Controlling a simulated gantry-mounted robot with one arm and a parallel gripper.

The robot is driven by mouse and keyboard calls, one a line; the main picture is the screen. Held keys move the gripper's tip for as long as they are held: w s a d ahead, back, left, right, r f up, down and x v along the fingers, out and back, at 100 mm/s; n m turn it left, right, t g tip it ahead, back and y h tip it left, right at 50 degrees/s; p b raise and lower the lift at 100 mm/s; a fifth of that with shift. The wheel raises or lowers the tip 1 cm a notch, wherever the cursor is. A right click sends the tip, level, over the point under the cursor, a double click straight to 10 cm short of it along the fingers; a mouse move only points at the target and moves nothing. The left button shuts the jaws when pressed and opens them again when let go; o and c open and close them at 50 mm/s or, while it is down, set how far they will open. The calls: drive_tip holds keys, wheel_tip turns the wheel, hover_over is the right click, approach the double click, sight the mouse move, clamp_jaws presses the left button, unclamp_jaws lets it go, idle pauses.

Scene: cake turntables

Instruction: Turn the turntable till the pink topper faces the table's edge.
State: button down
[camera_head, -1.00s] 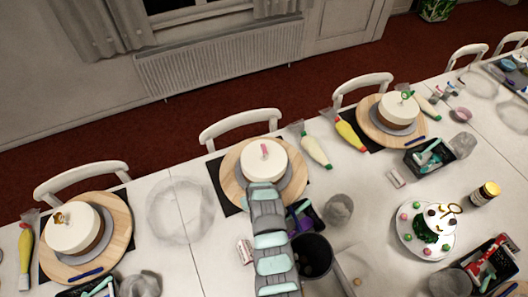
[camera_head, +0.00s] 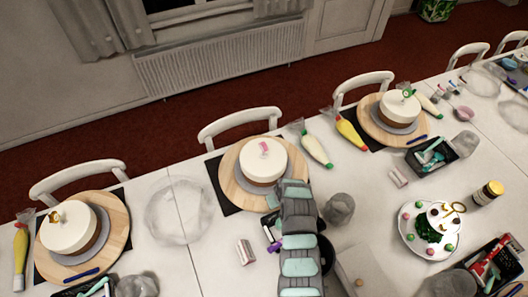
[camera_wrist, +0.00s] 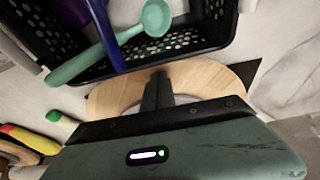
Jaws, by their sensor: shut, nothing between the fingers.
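The cake with the pink topper (camera_head: 264,147) stands on a round wooden turntable (camera_head: 233,184) at the middle of the table. The cake (camera_head: 258,163) has a white top and a brown side. The topper shows its broad side at a slant in the head view. My gripper (camera_head: 275,197) is at the turntable's near right rim, mostly hidden by my arm. In the wrist view, its dark fingers (camera_wrist: 157,94) are together, with nothing held, over the wooden turntable (camera_wrist: 208,75). I cannot tell whether they touch it.
A black basket with tools (camera_wrist: 190,45) lies close to my gripper. Other cake turntables stand to the left (camera_head: 118,220) and right (camera_head: 367,127). A grey crumpled object (camera_head: 339,209) and a small packet (camera_head: 245,252) flank my arm.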

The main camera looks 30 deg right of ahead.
drive_tip(key=shift+s+d, duration=0.2)
drive_tip(key=shift+d, duration=0.65)
drive_tip(key=shift+d+f+b, duration=0.15)
drive_tip(key=shift+d+b, duration=0.2)
drive_tip(key=shift+b, duration=0.25)
drive_tip(key=d+b, duration=0.4)
drive_tip(key=d, duration=0.1)
drive_tip(key=shift+w+d, duration=0.2)
drive_tip(key=shift+d+r+p, duration=0.1)
drive_tip(key=shift+r+p, duration=0.75)
drive_tip(key=shift+r, duration=0.8)
drive_tip(key=shift+f, duration=0.1)
